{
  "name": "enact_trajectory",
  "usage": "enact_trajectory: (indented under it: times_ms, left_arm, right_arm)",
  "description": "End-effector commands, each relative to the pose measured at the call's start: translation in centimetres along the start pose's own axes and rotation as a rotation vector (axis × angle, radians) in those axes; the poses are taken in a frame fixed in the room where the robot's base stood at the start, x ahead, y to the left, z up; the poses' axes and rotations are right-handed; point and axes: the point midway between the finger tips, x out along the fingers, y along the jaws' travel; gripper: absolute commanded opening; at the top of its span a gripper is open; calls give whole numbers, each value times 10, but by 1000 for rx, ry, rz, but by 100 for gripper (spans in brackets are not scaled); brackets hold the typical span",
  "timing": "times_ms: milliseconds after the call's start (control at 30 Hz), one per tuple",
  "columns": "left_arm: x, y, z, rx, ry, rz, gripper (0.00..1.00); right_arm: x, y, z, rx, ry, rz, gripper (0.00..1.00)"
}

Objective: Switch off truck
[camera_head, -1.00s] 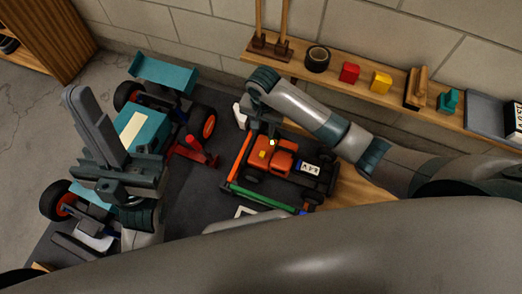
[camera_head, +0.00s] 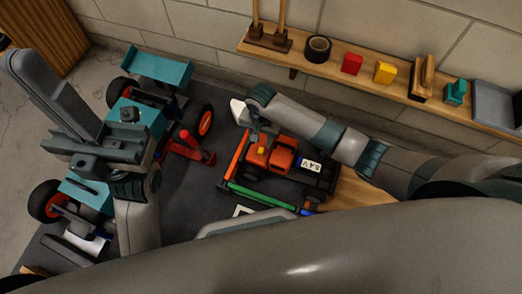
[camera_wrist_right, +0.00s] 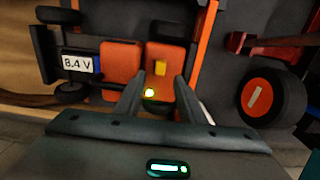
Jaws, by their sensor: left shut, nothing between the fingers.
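The truck (camera_head: 283,160) is orange and black with an "8.4 V" label. It stands on a dark surface in the middle of the head view and also shows in the right wrist view (camera_wrist_right: 122,62). On its orange top are a yellow block (camera_wrist_right: 161,66) and a small glowing yellow light (camera_wrist_right: 150,93). My right gripper (camera_wrist_right: 160,78) is open, with its fingers apart above the orange top and the light between them in the picture. Whether they touch the truck I cannot tell. My left gripper (camera_head: 25,68) is shut and empty, raised over the teal car, far from the truck.
A teal buggy (camera_head: 85,192) with orange-rimmed wheels stands at the left. A red jack (camera_head: 190,148) lies between the buggy and the truck. Orange and green bars (camera_head: 258,196) edge the truck. A wooden wall shelf (camera_head: 335,72) holds several small items behind.

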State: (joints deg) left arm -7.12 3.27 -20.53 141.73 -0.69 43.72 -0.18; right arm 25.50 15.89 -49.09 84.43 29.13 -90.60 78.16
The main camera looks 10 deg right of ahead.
Motion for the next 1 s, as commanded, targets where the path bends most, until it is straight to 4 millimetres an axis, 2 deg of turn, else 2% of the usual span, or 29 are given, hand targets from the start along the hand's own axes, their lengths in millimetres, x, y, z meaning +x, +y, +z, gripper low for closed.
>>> enact_trajectory:
  times_ms: [33, 100, 333, 500, 833, 867, 1000]
  left_arm:
    - [-3, 1, 0, -6, 14, 0, 0]
    - [-1, 3, 0, -14, 29, 0, 0]
    - [6, 8, 0, -39, 65, 2, 0]
    - [10, 10, 1, -48, 77, 3, 0]
    - [11, 10, 1, -50, 77, 3, 0]
    - [11, 10, 1, -50, 77, 3, 0]
    - [11, 10, 1, -50, 78, 3, 0]
  right_arm:
    - [15, 0, 0, 0, 0, 2, 36]
    - [27, 0, 0, 0, 0, 2, 36]
    - [56, 0, 0, -1, 0, 0, 36]
    - [65, 0, 0, 0, 0, 0, 36]
    - [66, 0, 0, 0, 0, 0, 36]
    - [66, 0, 0, 0, 0, 0, 31]
    - [66, 0, 0, 0, 0, 0, 0]
